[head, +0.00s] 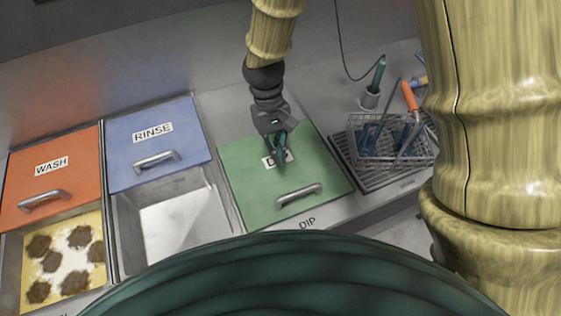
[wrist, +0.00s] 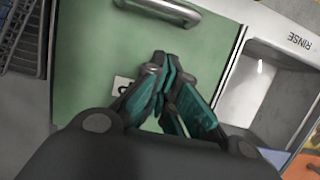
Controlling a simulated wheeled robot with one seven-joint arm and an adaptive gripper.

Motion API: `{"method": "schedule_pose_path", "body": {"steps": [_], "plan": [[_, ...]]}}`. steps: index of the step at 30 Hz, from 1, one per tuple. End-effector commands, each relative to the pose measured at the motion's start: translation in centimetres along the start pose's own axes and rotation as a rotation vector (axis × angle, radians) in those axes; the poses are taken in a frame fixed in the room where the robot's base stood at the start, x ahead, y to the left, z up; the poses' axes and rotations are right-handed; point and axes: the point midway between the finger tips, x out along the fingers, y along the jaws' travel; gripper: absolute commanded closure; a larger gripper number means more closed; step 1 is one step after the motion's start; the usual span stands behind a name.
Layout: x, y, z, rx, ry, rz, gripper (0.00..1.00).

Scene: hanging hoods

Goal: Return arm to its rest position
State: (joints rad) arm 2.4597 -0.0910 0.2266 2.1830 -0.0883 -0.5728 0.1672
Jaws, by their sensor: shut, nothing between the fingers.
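My gripper (head: 279,160) is above the green lid, labelled with a word starting with D, with its fingers pointing down. The green lid (head: 239,172) lies closed over its basin, and its metal handle (head: 299,195) is at the near edge. In the wrist view my gripper (wrist: 160,58) has its fingertips together with nothing between them. The green lid (wrist: 90,60) fills much of that view, and the handle (wrist: 163,8) is beyond the fingertips. My fingers partly cover the lid's label. I cannot tell how high the fingertips are above the lid.
The blue RINSE lid (head: 185,130) and orange WASH lid (head: 80,165) are slid back at left, leaving their basins partly uncovered. The WASH basin (head: 72,292) holds yellow liquid with brown clumps.

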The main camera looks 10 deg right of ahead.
Motion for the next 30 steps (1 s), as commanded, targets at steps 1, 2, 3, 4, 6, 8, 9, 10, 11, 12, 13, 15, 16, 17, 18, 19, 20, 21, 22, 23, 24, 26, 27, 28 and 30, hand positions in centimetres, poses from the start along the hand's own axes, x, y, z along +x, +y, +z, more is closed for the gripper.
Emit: {"method": "schedule_pose_path", "body": {"steps": [1,2,3,4,6,8,9,10,11,12,13,15,16,17,18,19,20,21,22,23,24,26,27,28,30], "plan": [[-0.6,0.0,-0.1,0.001,0.004,-0.001,1.00],[-1.0,0.1,-0.1,0.002,0.004,-0.001,1.00],[-1.5,0.1,-0.1,0.002,0.004,-0.001,1.00],[-1.9,0.1,-0.1,0.002,0.004,-0.001,1.00],[-2.8,0.1,-0.1,0.003,0.004,-0.001,1.00],[-3.4,0.1,-0.1,0.003,0.003,-0.001,1.00],[-3.8,0.1,-0.1,0.003,0.003,-0.002,1.00],[-4.1,0.1,-0.1,0.002,0.003,-0.002,1.00],[-4.3,0.1,-0.1,0.002,0.003,-0.002,1.00],[-4.5,0.1,0.0,0.002,0.002,-0.002,1.00],[-4.7,0.1,0.0,0.002,0.001,-0.002,1.00],[-5.0,0.1,0.0,0.002,0.000,-0.002,1.00],[-5.1,0.1,0.0,0.002,0.000,-0.002,1.00],[-5.1,0.1,0.1,0.002,0.000,-0.002,1.00],[-5.2,0.1,0.1,0.003,0.000,-0.002,1.00],[-5.2,0.1,0.1,0.003,0.000,-0.002,1.00],[-5.2,0.2,0.1,0.003,0.000,-0.002,1.00],[-5.2,0.2,0.1,0.003,0.000,-0.002,1.00],[-5.2,0.2,0.1,0.003,0.000,-0.002,1.00],[-5.3,0.2,0.1,0.003,0.000,-0.002,1.00],[-5.5,0.2,0.1,0.003,0.000,-0.002,1.00],[-6.0,0.2,0.3,0.003,0.001,-0.001,1.00],[-6.5,0.2,0.5,0.003,0.001,-0.001,1.00],[-7.0,0.2,0.6,0.003,0.001,-0.001,1.00],[-8.4,0.2,1.0,0.003,0.001,-0.001,1.00]]}}
